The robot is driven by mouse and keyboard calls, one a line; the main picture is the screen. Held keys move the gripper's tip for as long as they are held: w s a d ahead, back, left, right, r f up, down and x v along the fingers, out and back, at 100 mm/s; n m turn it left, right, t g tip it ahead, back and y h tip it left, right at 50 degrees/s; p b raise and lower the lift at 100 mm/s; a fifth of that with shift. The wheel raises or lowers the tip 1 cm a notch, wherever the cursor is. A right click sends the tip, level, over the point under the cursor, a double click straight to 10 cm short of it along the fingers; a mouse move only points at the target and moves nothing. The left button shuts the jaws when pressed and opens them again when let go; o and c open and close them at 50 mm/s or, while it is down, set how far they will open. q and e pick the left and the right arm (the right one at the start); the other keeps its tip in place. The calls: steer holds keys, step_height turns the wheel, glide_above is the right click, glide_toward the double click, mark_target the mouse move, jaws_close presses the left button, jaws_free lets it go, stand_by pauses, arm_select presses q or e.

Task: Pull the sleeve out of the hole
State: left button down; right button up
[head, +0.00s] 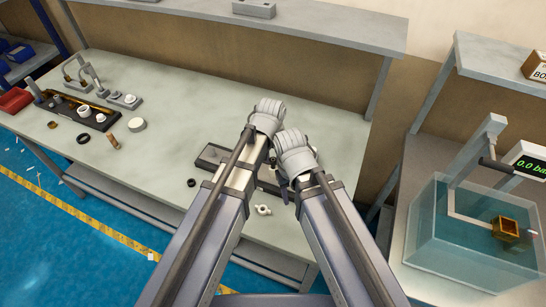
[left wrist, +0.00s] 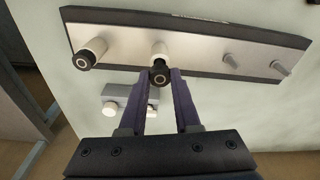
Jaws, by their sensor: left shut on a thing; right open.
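In the left wrist view a white sleeve (left wrist: 161,52) with a black ring-shaped end stands at a post on a grey plate in a dark frame (left wrist: 105,22). My left gripper (left wrist: 160,76) is shut on its black end. Whether the sleeve is still seated cannot be told. A second white sleeve with a black end (left wrist: 90,54) stands to its left, apart from the fingers. In the head view my left gripper (head: 267,117) is over the bench and hides its own fingertips. My right gripper (head: 294,152) is open, lower and to the right; its fingers are mostly hidden.
Two bare metal posts (left wrist: 232,60) stand on the right of the plate. In the head view the bench (head: 190,110) holds a dark fixture (head: 85,110) at the left, loose rings and a white fitting (head: 263,210). A water tank (head: 470,225) stands at the right.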

mark_target(273, 159)
arm_select(q)
steer(key=shift+r+p, duration=1.6)
steer(key=shift+r, duration=0.15)
steer(key=shift+f, duration=0.1)
